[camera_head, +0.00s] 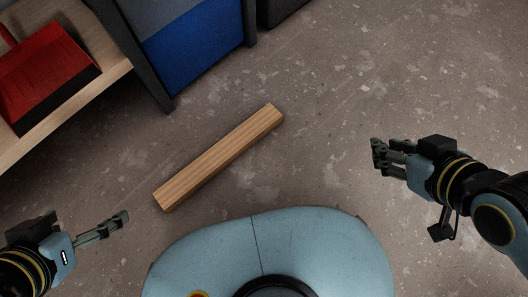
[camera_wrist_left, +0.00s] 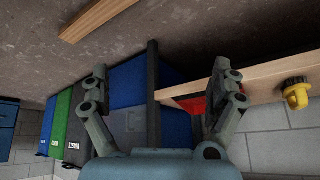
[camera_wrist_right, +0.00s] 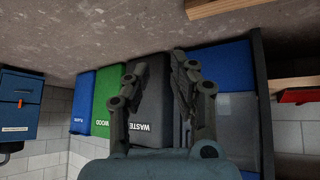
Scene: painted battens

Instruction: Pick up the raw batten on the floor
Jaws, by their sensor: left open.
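The raw batten (camera_head: 220,158) is a bare wooden bar lying flat on the floor, slanting from lower left to upper right in the head view. Part of it shows at the top of the left wrist view (camera_wrist_left: 92,18). My left gripper (camera_head: 122,217) is open and empty, left of the batten's near end and apart from it. Its spread fingers show in the left wrist view (camera_wrist_left: 160,72). My right gripper (camera_head: 377,152) is to the right of the batten, well apart from it. Its fingers stand apart with nothing between them in the right wrist view (camera_wrist_right: 155,65).
A wooden shelf (camera_head: 112,75) with a red dustpan (camera_head: 45,72) stands at upper left. Beside it is a blue bin (camera_head: 195,50) in a dark frame. More bins, green (camera_wrist_right: 106,100) and grey (camera_wrist_right: 150,105), show in the right wrist view. Floor around the batten is clear.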

